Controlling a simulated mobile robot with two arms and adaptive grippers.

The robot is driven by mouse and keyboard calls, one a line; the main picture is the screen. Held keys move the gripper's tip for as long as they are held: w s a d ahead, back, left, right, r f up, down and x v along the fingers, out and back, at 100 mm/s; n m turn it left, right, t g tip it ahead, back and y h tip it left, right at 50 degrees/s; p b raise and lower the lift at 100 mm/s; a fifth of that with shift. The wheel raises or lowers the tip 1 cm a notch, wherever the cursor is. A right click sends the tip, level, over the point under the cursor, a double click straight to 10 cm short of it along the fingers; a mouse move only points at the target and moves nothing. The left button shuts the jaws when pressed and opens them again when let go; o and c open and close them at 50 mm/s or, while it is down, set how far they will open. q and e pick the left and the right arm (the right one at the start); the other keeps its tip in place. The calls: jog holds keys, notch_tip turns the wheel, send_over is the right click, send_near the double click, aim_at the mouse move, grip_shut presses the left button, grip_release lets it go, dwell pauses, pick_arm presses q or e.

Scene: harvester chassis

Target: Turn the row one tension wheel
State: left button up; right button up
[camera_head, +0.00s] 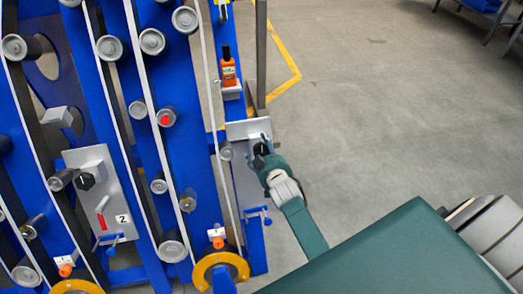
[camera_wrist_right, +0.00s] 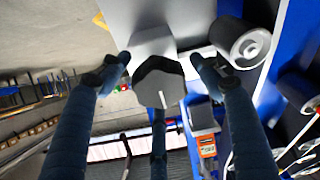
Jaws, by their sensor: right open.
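The tension wheel is a black faceted knob with a white mark (camera_wrist_right: 159,82), on a grey block in the right wrist view. In the head view the black wheel (camera_head: 261,149) shows partly at the grey panel on the chassis's right column, with my gripper over it. My right gripper (camera_head: 264,157) is open at this wheel. In the right wrist view its fingers (camera_wrist_right: 159,64) stand on either side of the wheel, with gaps visible. My left gripper is not in view.
A second panel labelled 2 (camera_head: 121,219) carries another black knob (camera_head: 85,181) and a red-handled lever (camera_head: 102,213). Rollers and belts fill the blue chassis. Grey floor to the right is open.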

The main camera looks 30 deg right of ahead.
jog(key=c, duration=1.2)
jog(key=shift+o, duration=0.2)
jog(key=shift+r, duration=0.1)
jog(key=shift+n, duration=0.3)
jog(key=n+p, duration=0.2)
jog(key=n, duration=0.1)
jog(key=shift+r+n+y+p, duration=0.2)
jog(key=shift+n+y+p, duration=0.1)
jog(key=shift+y, duration=0.1)
jog(key=shift+a+f+n+y+p, duration=0.15)
jog(key=shift+n+p, duration=0.5)
jog(key=shift+n, duration=0.75)
jog(key=shift+n+y+p, duration=0.15)
jog(key=shift+n+p, duration=0.45)
jog(key=shift+n, duration=0.8)
jog(key=shift+g, duration=0.3)
